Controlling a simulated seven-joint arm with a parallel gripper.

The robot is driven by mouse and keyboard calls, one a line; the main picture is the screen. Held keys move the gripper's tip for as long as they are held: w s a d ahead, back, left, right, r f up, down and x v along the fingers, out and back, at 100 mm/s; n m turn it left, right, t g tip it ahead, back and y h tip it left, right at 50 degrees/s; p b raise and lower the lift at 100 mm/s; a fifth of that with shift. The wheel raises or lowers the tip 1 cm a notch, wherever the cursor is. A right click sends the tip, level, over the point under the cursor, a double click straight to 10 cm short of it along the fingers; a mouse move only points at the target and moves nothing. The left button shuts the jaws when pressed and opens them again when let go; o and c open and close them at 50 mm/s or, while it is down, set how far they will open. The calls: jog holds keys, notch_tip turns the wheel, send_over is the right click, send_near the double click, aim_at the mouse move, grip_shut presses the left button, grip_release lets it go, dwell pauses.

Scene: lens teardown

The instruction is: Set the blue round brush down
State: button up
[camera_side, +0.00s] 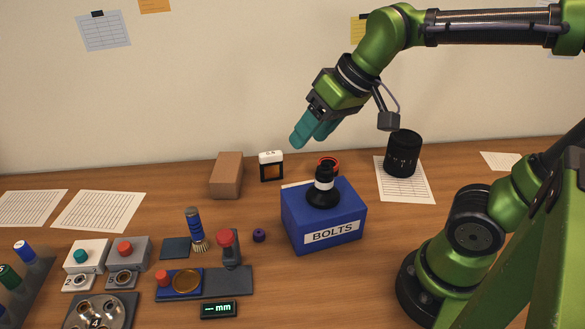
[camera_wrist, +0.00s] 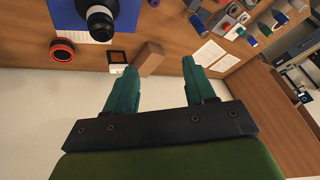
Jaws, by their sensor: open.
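The blue round brush (camera_side: 194,224) stands nearly upright on the table in the side view, bristles down, beside a dark square pad (camera_side: 175,249). My gripper (camera_side: 312,136) is raised high above the back of the table, well away from the brush to its upper right. In the wrist view its two teal fingers (camera_wrist: 156,82) are spread apart with nothing between them. A small blue cylinder near the top of the wrist view may be the brush, but it is too small to be sure.
A blue BOLTS box (camera_side: 324,232) bears a black-and-white part (camera_side: 323,187). A brown block (camera_side: 227,175), a small framed device (camera_side: 271,166) and a black lens (camera_side: 403,153) stand behind. A fixture with a red knob (camera_side: 225,238) is right of the brush. Bare wood lies front right.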

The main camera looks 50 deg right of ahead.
jog(key=s+m, duration=0.1)
jog(key=s+d+f+t, duration=0.1)
jog(key=s, duration=0.1)
jog(key=s+f+m, duration=0.1)
jog(key=shift+s+d+f+m+t, duration=0.1)
jog(key=shift+s+d+m+t, duration=0.2)
jog(key=shift+d, duration=0.1)
jog(key=shift+o, duration=0.2)
